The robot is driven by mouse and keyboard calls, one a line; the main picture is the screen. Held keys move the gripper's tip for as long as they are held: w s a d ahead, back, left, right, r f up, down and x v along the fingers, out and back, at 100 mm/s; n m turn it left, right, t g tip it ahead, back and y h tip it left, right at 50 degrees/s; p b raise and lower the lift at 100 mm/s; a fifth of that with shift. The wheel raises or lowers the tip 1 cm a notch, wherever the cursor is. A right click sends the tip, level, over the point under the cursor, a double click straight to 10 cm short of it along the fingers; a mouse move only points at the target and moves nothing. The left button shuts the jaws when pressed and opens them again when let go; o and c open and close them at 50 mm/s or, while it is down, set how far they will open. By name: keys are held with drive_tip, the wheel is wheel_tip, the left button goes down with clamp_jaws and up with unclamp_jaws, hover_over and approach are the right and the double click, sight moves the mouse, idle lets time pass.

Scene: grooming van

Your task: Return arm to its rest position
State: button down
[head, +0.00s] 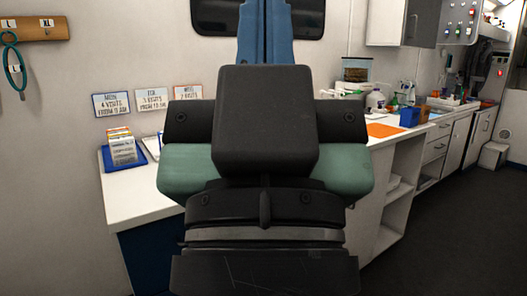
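My gripper (265,28) is large and close in the middle of the head view, seen from behind. Its black housing and broad green-and-black body stand above my dark wrist. Two blue fingers rise side by side to the top edge. No wall shows between them, so they look shut, and I see nothing held. The very tips are cut off by the top edge. The gripper hides part of the counter and wall behind it.
A white counter (142,200) runs behind my arm. On it are a blue tray (126,164) of cards at left, and an orange mat (384,130), a blue bin (410,117) and bottles (376,102) at right. Dark floor (455,235) is clear at right.

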wheel_tip(320, 180, up, 27)
drive_tip(key=p, duration=2.5)
drive_tip(key=shift+r, duration=0.2)
drive_tip(key=c, duration=1.6)
unclamp_jaws()
drive_tip(key=shift+a, duration=0.1)
